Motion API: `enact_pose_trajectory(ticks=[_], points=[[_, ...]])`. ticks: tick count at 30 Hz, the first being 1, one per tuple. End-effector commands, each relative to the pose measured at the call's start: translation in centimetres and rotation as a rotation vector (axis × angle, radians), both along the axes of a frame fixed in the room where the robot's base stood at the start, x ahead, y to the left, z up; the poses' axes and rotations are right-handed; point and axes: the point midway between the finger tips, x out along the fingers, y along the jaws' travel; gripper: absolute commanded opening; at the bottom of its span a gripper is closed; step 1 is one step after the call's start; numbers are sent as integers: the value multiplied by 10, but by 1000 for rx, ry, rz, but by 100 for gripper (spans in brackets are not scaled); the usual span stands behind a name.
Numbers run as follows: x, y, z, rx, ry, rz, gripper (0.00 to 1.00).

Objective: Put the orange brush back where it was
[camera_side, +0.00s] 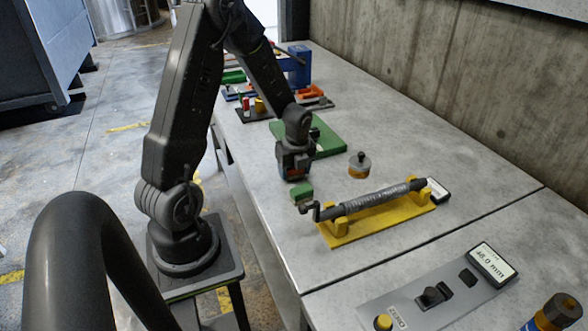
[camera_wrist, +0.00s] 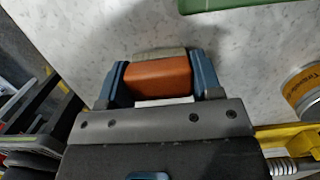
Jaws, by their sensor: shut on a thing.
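The orange brush (camera_wrist: 158,78) sits between the two blue fingers of my gripper (camera_wrist: 158,84) in the wrist view. A pale strip, seemingly its bristles, shows along its far side. In the side view my gripper (camera_side: 294,176) points down over the grey table, left of the yellow stand, and only a little orange-red shows at its tip. It is shut on the brush. I cannot tell whether the brush touches the table. Nothing marks the brush's former place clearly.
A green mat (camera_side: 325,137) lies behind my gripper. Several tools stand at the far end.

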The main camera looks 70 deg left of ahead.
Motion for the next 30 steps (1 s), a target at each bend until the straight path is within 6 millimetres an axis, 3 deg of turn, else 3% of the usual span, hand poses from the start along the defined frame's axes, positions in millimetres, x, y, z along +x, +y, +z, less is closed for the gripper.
enact_pose_trajectory(ticks=[8,9,17,25,30], points=[[0,0,-3,0,0,0,37],[0,0,-3,0,0,0,61],[0,0,-3,0,0,0,85],[0,0,0,1,-1,0,85],[1,-2,20,3,-3,0,85]])
